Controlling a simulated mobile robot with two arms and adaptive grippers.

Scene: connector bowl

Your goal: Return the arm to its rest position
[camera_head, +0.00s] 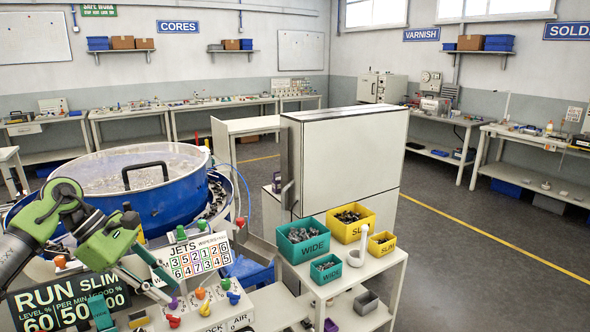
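My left arm (45,215), green and grey, comes in from the left edge in front of the blue bowl (150,200). Its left gripper (152,284) points down and right over the control panel beside the bowl. Its fingers look spread apart, and I see nothing held between them. The fingertips are small and overlap the panel, so I cannot tell whether they touch it. My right arm and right gripper are not in view.
A jets panel (195,257) with coloured knobs stands right of the gripper. A white cart (392,272) carries teal bins (303,240) and yellow bins (351,223) of small parts. A large white cabinet (345,155) stands behind. The floor at right is clear.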

